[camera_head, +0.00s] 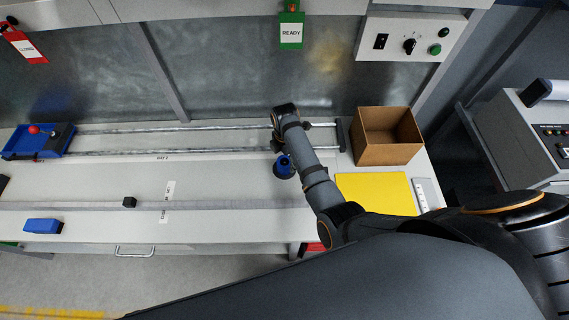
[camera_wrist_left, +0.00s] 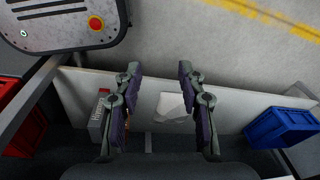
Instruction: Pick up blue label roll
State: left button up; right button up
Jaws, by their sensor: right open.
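The blue label roll (camera_head: 285,169) is a small round blue thing on the bench, in the head view just left of my right forearm; its upper part is partly hidden. My right gripper (camera_head: 277,144) is open, at the far end of my arm, close above and behind the roll. Whether it touches the roll I cannot tell. My left gripper (camera_wrist_left: 158,74) is open and empty in the left wrist view, its two fingers apart over a pale panel; the roll is not in that view.
An open cardboard box (camera_head: 387,152) and a yellow mat (camera_head: 376,194) lie right of the arm. A blue tray (camera_head: 40,141), a blue block (camera_head: 43,226) and a small black cube (camera_head: 129,202) are at left. Rails (camera_head: 190,129) run along the bench. A blue bin (camera_wrist_left: 280,127) is low at right.

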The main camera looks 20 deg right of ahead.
aim_at(285, 163)
notch_tip(285, 163, down, 3)
jog(key=shift+s+r, duration=0.15)
jog(key=shift+f, duration=0.4)
jog(key=c, duration=1.3)
pick_arm(q)
jog(key=shift+s+r, duration=0.25)
jog(key=shift+s, duration=0.4)
pick_arm(e)
jog(key=shift+r, duration=0.15)
